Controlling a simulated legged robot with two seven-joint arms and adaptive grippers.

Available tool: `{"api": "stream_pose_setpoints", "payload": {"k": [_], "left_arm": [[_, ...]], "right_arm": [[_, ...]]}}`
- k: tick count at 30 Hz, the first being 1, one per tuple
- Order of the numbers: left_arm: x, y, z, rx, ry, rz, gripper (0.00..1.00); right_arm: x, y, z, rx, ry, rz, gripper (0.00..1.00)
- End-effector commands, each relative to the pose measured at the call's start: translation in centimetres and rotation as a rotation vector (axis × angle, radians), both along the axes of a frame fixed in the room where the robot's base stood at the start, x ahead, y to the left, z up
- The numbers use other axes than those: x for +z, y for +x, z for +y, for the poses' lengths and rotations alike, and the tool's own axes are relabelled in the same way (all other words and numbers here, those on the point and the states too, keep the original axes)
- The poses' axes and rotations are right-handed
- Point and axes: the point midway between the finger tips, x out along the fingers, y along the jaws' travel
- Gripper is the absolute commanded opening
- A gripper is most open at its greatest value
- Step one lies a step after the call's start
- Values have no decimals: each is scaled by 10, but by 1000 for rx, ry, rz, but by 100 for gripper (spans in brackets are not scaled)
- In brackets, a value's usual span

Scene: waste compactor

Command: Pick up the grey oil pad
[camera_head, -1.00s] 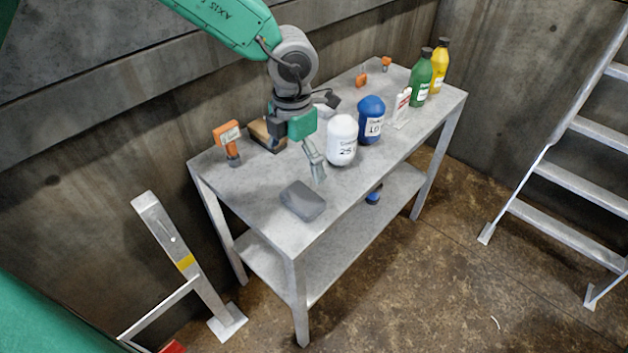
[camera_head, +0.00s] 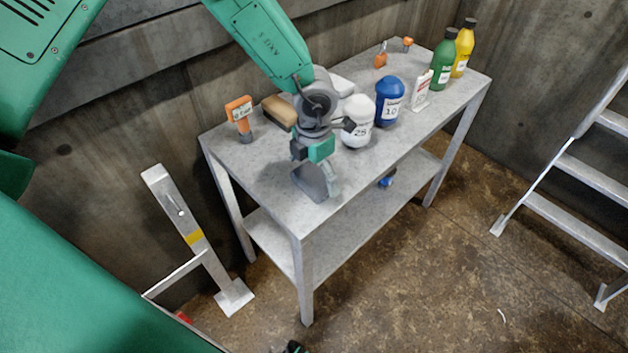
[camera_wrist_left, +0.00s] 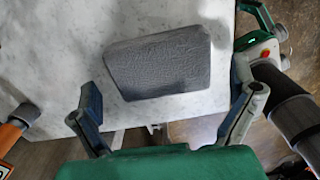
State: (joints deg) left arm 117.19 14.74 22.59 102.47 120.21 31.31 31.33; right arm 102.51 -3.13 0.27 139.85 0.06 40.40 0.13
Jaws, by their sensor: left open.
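The grey oil pad (camera_head: 309,183) is a flat grey block lying on the near end of the metal table (camera_head: 258,177). In the left wrist view the pad (camera_wrist_left: 158,62) lies whole on the tabletop, just ahead of the fingers. My left gripper (camera_head: 321,182) is open and empty, over the pad and partly hiding it in the head view. In the wrist view its two fingers (camera_wrist_left: 166,88) are spread wider than the pad, one toward each side. Whether they touch it I cannot tell. My right gripper is not clearly in view.
A white bottle (camera_head: 356,123) and a blue bottle (camera_head: 389,101) stand behind the gripper. An orange-handled tool (camera_head: 241,118) and a tan block (camera_head: 279,111) are at the table's left side. Green (camera_head: 444,61) and yellow (camera_head: 463,49) bottles stand at the far end.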

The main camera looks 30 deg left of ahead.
Motion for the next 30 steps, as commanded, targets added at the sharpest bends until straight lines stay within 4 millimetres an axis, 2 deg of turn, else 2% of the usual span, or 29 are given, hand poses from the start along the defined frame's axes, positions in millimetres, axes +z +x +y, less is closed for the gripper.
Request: {"api": "stream_pose_setpoints", "payload": {"k": [1, 4, 12, 13, 16, 25, 30], "left_arm": [[-9, 0, 0, 0, 2, 1, 100], [-18, 1, 0, 0, 1, 0, 100], [-20, 0, 0, 1, -1, -2, 100], [-20, 0, 0, 0, 0, -1, 93], [-21, 0, 0, 0, 0, -1, 59], [-20, 1, 0, 1, 0, -1, 58], [-1, 1, 0, 2, -2, -2, 58]], "right_arm": [[-1, 0, 0, 0, 0, 0, 40], [-2, 0, 0, 0, 0, 0, 40], [-2, 0, 0, 0, 0, 0, 40], [-2, 0, 0, 0, 0, 0, 40], [-2, 0, 0, 0, 0, 0, 40], [-1, 0, 0, 0, 0, 0, 40], [1, 0, 0, 0, 0, 0, 40]]}}
